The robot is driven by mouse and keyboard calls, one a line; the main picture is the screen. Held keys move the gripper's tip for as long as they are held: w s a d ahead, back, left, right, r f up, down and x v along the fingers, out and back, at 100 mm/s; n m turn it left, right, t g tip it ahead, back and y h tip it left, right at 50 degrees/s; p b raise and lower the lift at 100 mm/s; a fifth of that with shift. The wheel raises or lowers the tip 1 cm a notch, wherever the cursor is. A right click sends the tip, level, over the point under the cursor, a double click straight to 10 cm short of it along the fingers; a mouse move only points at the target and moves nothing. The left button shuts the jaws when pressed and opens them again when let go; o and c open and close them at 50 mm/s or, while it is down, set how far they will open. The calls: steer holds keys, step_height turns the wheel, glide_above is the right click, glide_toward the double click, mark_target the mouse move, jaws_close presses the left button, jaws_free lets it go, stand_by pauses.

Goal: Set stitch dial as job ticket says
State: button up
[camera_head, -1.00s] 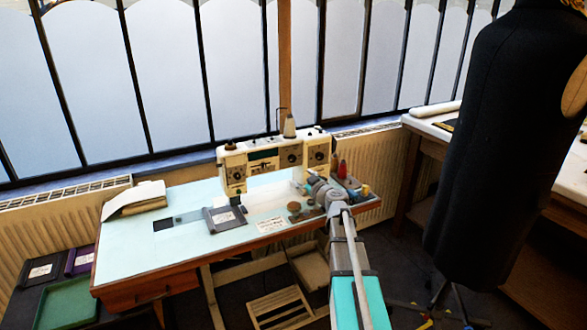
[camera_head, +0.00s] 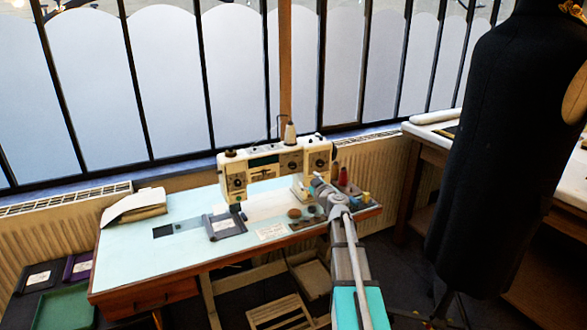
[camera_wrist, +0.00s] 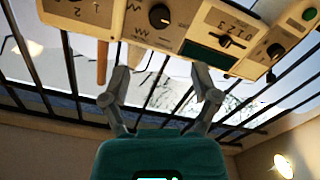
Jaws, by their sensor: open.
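A cream sewing machine (camera_head: 264,163) stands at the back of the pale blue table. In the wrist view its front panel shows a black round dial (camera_wrist: 159,16) beside zigzag marks, a lever (camera_wrist: 230,41) under the digits 0 1 2 3, and another dark dial (camera_wrist: 275,51) at right. I cannot tell the settings. A small white card (camera_head: 272,232), perhaps the job ticket, lies at the table's front; its writing is too small to read. My gripper (camera_wrist: 160,98) is open and empty, below and apart from the panel. In the head view it is by the machine's right end.
Thread spools (camera_head: 342,176) stand right of the machine, near my arm. Stacked fabric (camera_head: 135,206) lies at the table's left. A black dress form (camera_head: 500,150) stands to the right. The table's left-front is clear.

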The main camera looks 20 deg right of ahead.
mark_target(293, 166)
steer(key=w, duration=1.1)
steer(key=shift+w+a, duration=0.2)
steer(key=shift+w, duration=0.05)
steer(key=c, duration=1.1)
steer(key=shift+a, duration=0.2)
steer(key=shift+d, duration=0.1)
